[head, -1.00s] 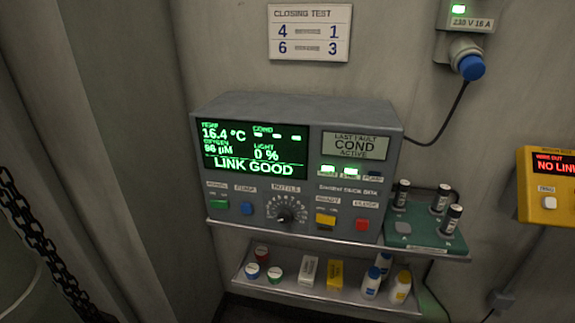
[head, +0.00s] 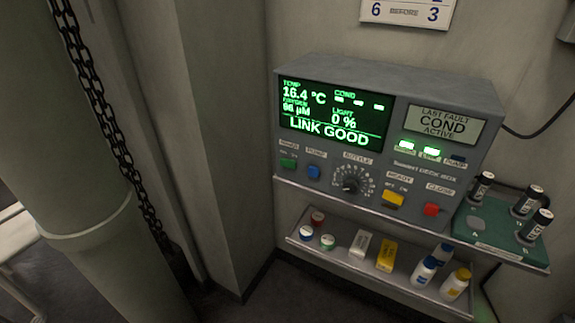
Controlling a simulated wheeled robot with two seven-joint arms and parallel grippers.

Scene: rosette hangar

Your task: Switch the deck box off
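The grey deck box (head: 385,120) stands on a wall shelf, right of centre in the head view. Its green screen (head: 333,114) is lit and reads LINK GOOD, 16.4 °C and light 0 %. A pale panel (head: 441,123) reads LAST FAULT COND ACTIVE. Two small lamps below it glow. Along the front are a green switch (head: 288,163), a blue button (head: 314,172), a dial (head: 351,184), a yellow switch (head: 392,200) and a red button (head: 431,209). The label over the green switch is too small to read surely. Neither gripper is in view.
A green tray (head: 484,236) with several black cylinders stands right of the box. The lower shelf (head: 343,262) holds small bottles, jars and cartons. A thick pipe (head: 95,220) and a hanging chain (head: 110,130) are at left. The floor between is clear.

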